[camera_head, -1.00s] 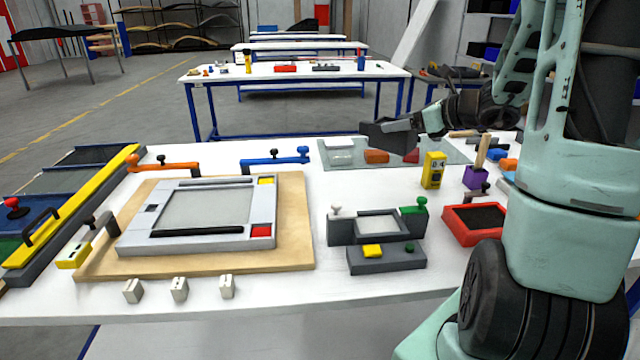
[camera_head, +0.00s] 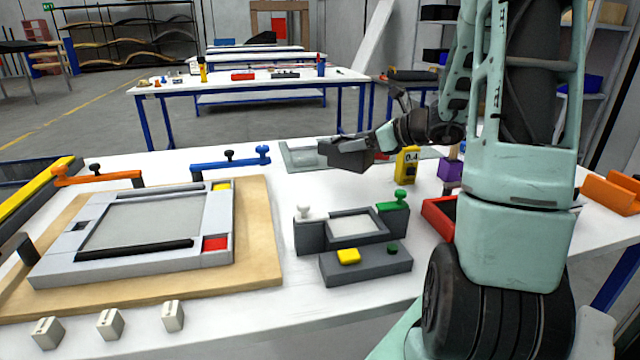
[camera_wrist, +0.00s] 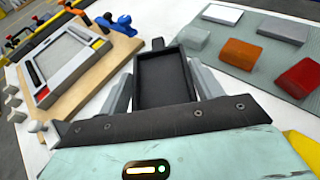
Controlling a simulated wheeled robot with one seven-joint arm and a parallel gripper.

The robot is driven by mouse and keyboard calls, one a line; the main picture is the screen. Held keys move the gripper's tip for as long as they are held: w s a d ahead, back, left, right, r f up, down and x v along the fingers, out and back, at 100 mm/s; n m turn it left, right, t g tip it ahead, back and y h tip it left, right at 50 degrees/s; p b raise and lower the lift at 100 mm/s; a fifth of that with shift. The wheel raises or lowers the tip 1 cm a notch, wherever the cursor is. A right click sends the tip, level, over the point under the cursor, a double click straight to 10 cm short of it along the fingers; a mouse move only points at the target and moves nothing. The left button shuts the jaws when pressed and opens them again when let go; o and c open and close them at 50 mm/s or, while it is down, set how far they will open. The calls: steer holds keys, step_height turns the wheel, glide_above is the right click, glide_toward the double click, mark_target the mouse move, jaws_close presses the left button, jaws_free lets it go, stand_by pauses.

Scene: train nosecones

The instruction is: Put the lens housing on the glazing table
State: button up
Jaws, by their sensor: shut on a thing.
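A dark, shallow, rectangular housing with a short tab at its far end, apparently the lens housing (camera_wrist: 165,80), is between the two grey fingers of my gripper (camera_wrist: 164,92) in the wrist view. My gripper is shut on it. In the head view the dark housing (camera_head: 347,155) is held above the back of the white workbench (camera_head: 290,300), near the mat. No label marks the glazing table. A dark grey fixture (camera_head: 308,236) with a pale window and white and green knobs stands mid-bench, in front of my gripper and apart from the housing.
A wooden board (camera_head: 262,265) carries a large grey frame (camera_head: 50,265) at left. Orange (camera_head: 100,180) and blue (camera_head: 225,163) clamps stand behind it. The mat (camera_wrist: 225,60) holds clear, orange and red blocks. A yellow gauge (camera_head: 407,165) and red tray (camera_head: 437,218) are nearby.

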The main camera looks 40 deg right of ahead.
mark_target(359, 170)
step_height(359, 170, down, 8)
steer(key=shift+r+b, duration=0.1)
steer(key=shift+b, duration=0.3)
steer(key=o, duration=1.2)
steer(key=shift+c, duration=0.2)
steer(key=shift+s+d+r, duration=0.1)
steer(key=shift+s+r, duration=0.05)
steer(key=shift+s, duration=0.1)
steer(key=v, duration=1.1)
steer(key=shift+s, duration=0.25)
